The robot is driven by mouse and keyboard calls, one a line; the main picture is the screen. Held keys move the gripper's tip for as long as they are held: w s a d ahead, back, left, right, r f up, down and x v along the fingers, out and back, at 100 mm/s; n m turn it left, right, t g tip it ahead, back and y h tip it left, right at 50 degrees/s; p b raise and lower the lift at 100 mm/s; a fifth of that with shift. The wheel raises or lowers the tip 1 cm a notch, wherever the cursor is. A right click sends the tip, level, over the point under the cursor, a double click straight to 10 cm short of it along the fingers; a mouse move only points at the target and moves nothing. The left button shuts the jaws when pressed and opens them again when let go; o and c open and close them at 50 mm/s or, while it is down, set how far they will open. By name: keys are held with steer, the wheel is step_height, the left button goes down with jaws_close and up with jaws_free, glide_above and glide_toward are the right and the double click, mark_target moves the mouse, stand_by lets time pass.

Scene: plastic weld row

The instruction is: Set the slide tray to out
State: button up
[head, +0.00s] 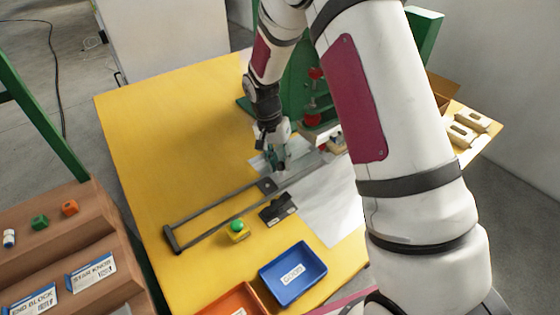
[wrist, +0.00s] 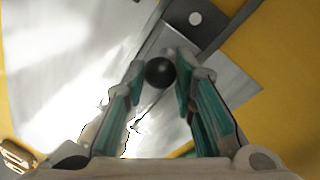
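The slide tray is a flat silver plate with a round black knob (wrist: 159,73). Its bare metal shows in the wrist view (wrist: 232,85). It sits at the machine end of a dark grey rail frame (head: 208,208) on the yellow table. My gripper (head: 278,165) points down over the plate. In the wrist view the two green fingertips (wrist: 160,68) stand on either side of the knob and appear to touch it. In the head view the knob is hidden by my gripper.
A green machine (head: 298,75) with red knobs stands behind my gripper. The rail frame's left end is clear.

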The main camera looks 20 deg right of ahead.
jaws_close()
steer(key=s+a, duration=0.3)
steer(key=a, duration=0.6)
steer(key=s+a+p, duration=0.1)
steer(key=s+a, duration=0.2)
steer(key=a, duration=0.7)
steer(key=s+a+p, duration=0.1)
steer(key=s+a, duration=0.2)
steer(key=a, duration=0.7)
steer(key=shift+s, duration=0.2)
steer(key=shift+a, duration=0.1)
steer(key=o, duration=1)
jaws_free()
steer(key=shift+o, duration=0.2)
steer(key=shift+r, duration=0.2)
step_height(320, 180, up, 11)
steer(key=w+a, duration=0.1)
steer(key=shift+w+a+r, duration=0.2)
steer(key=shift+a, duration=0.15)
